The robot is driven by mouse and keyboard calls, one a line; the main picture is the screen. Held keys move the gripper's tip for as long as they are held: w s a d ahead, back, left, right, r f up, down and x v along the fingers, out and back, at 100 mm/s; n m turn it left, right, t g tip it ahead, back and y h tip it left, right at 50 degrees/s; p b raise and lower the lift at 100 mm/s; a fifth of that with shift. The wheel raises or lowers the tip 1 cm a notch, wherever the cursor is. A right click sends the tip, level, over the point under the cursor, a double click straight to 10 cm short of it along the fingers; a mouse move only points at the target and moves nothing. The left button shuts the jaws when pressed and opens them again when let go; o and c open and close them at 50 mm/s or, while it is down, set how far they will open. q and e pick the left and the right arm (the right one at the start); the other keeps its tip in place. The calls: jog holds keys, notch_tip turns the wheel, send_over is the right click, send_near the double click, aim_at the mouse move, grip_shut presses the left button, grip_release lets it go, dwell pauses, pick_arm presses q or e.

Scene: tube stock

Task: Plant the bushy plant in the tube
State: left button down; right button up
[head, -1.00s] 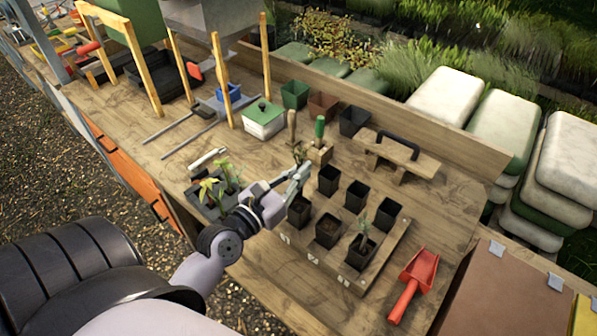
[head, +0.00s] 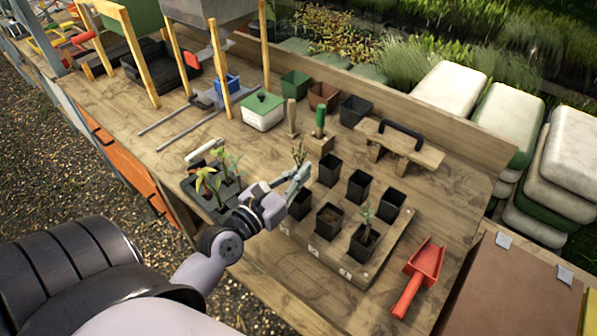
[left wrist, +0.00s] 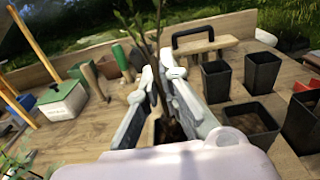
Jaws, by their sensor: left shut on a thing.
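My left gripper (head: 298,174) is shut on a thin-stemmed plant (head: 299,152) and holds it upright at the front-left black tube (head: 300,207). In the left wrist view the plant's brown stem (left wrist: 154,62) rises between the two fingers (left wrist: 160,95), with a dark brown root plug low between them. Whether the plug is inside the tube or above it is hidden by the fingers. The front-middle tube (head: 329,219) holds brown soil. The front-right tube (head: 361,245) has a small plant (head: 367,214) in it. My right gripper is not in view.
The tubes stand in a wooden rack (head: 345,268) with numbered labels. A dark tray (head: 220,203) of leafy seedlings stands to the left. A wooden float (head: 400,150), a green-handled tool (head: 320,122) and empty pots are behind. A red scoop (head: 422,272) lies right.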

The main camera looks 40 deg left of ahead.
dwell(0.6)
pick_arm(q)
jog(key=shift+f, duration=0.2)
jog(key=shift+f, duration=0.5)
jog(key=shift+f+b, duration=0.2)
jog(key=shift+b, duration=0.2)
dwell(0.3)
jog(key=shift+f+b, duration=0.5)
jog(key=shift+f, duration=0.15)
jog(key=shift+f, duration=0.1)
jog(key=shift+f, duration=0.6)
dwell(1.2)
dwell(0.6)
